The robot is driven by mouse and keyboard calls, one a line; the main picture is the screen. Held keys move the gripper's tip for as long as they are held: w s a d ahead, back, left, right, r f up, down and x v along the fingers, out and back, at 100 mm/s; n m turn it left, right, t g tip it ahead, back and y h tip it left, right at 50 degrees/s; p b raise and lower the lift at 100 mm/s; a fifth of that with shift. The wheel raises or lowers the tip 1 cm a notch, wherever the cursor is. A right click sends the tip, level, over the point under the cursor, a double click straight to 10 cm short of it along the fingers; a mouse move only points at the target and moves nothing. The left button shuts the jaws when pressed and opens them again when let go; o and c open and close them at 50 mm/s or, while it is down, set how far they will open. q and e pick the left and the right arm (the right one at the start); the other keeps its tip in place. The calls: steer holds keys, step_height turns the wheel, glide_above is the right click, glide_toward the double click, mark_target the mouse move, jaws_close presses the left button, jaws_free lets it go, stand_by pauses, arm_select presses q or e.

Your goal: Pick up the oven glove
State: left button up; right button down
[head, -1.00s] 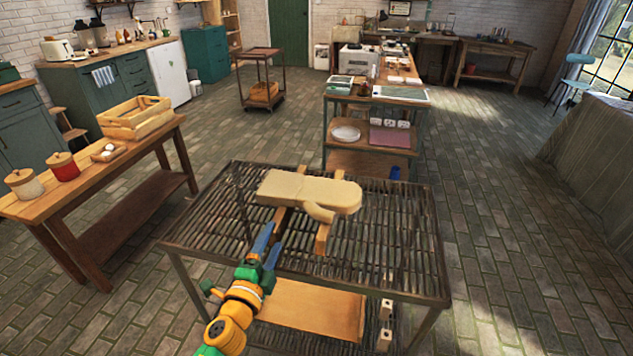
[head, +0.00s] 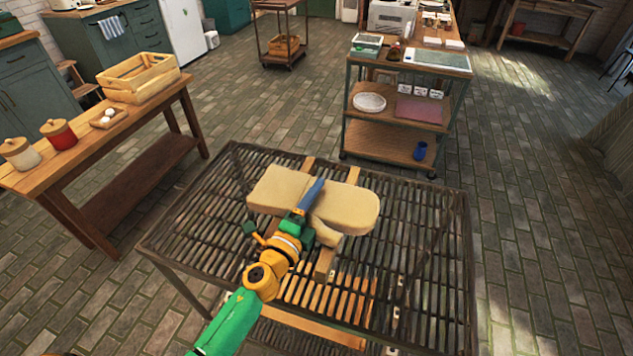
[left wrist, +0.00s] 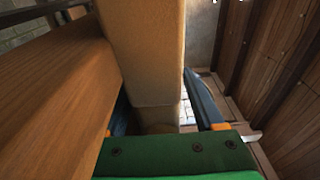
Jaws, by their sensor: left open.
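The oven glove (head: 348,207) is cream and thick, with a thumb part, and lies on wooden bars on top of the dark slatted rack table. My left gripper (head: 309,197) reaches over its middle from the front; one blue finger shows across the glove and the other is hidden in the head view. In the left wrist view the blue fingers stand apart with the tan glove (left wrist: 142,50) between them. The gripper is open. My right gripper is not in view.
The slatted rack table (head: 425,235) stands on a brick floor. A wooden bar (head: 325,264) sticks out under the glove, and a wooden beam (left wrist: 50,95) is close at left in the left wrist view. A side table (head: 178,105) with a wooden crate (head: 137,82) stands at left.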

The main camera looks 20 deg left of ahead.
arm_select(q)
steer(key=shift+w+f, duration=0.25)
steer(key=shift+w, duration=0.15)
steer(key=shift+d, duration=0.15)
steer(key=shift+s+r, duration=0.25)
steer(key=shift+s, duration=0.3)
steer(key=c, duration=0.7)
steer(key=shift+s, duration=0.1)
steer(key=c, duration=0.3)
steer(key=shift+w, duration=0.25)
jaws_close()
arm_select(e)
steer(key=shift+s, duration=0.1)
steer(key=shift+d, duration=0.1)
